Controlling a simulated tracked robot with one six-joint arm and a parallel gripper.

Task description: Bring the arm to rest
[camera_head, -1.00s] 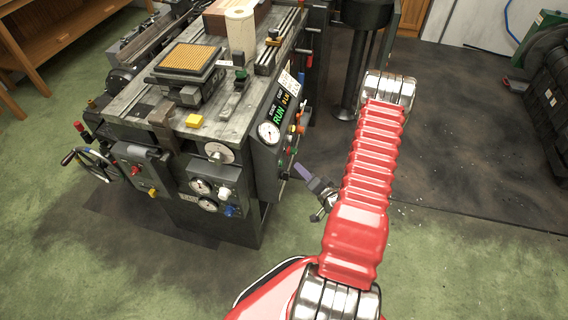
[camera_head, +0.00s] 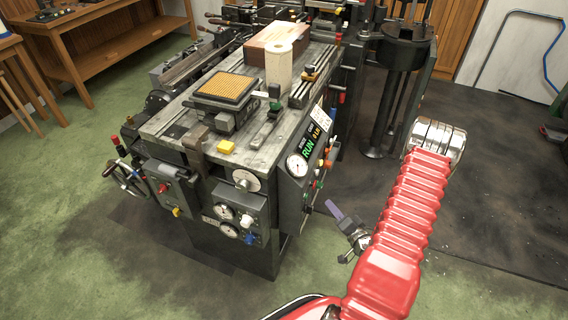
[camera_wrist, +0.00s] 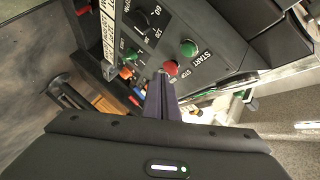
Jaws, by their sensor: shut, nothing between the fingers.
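My red ribbed arm (camera_head: 408,215) reaches forward at the right of the head view. My gripper (camera_head: 329,205) has purple fingers and hangs left of the arm, close to the right side of the type caster (camera_head: 160,125). The fingers are shut and empty. In the wrist view the shut gripper (camera_wrist: 161,80) points at the control panel, with its tips near the red STOP button (camera_wrist: 171,68). I cannot tell whether they touch it. The green START button (camera_wrist: 188,48) is beside it. The caster's display (camera_head: 309,146) reads RUN in green.
A dark round stand (camera_head: 398,54) is behind my arm. A wooden bench (camera_head: 105,60) stands at the back left. Green floor (camera_head: 60,250) is open at the left front.

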